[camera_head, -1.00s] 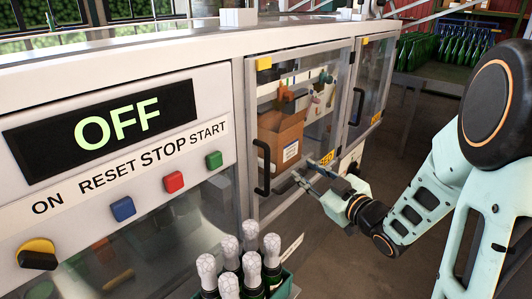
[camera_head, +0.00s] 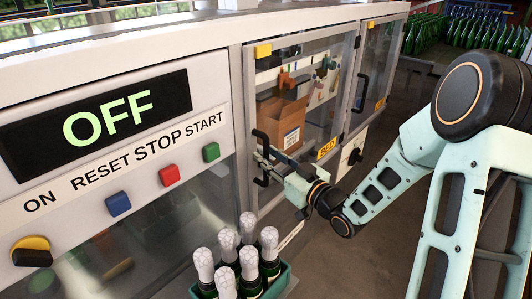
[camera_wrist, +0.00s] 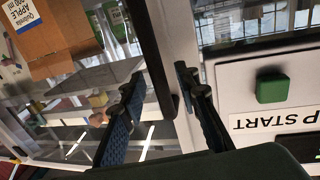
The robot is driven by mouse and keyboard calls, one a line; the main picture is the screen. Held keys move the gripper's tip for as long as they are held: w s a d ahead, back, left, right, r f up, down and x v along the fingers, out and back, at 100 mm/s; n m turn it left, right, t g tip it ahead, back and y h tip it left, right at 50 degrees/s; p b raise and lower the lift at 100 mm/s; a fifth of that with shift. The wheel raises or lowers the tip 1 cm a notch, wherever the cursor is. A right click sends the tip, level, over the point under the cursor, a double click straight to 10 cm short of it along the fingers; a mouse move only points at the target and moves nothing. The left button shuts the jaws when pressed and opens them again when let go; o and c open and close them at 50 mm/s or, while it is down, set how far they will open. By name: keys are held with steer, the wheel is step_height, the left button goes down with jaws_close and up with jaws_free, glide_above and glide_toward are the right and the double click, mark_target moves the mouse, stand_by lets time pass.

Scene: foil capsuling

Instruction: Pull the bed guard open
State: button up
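The bed guard (camera_head: 313,107) is a clear door panel in a pale metal frame with a yellow BED label. It looks closed. Its black bar handle (camera_head: 262,138) stands upright on the door's left side. My gripper (camera_head: 264,167) is at the lower part of this handle. In the wrist view the dark handle (camera_wrist: 163,75) runs between the two fingers of my gripper (camera_wrist: 160,85). The fingers are spread, with a visible gap on the left side. The right fingertip is close to the handle; contact cannot be told.
A control panel reading OFF (camera_head: 98,112) with several buttons is left of the door. A green crate (camera_head: 283,281) of foil-topped bottles stands low in front. A second door with a handle (camera_head: 361,93) is to the right. A cardboard box (camera_head: 281,121) is behind the guard.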

steer(key=shift+w+a, duration=0.45)
jaws_close()
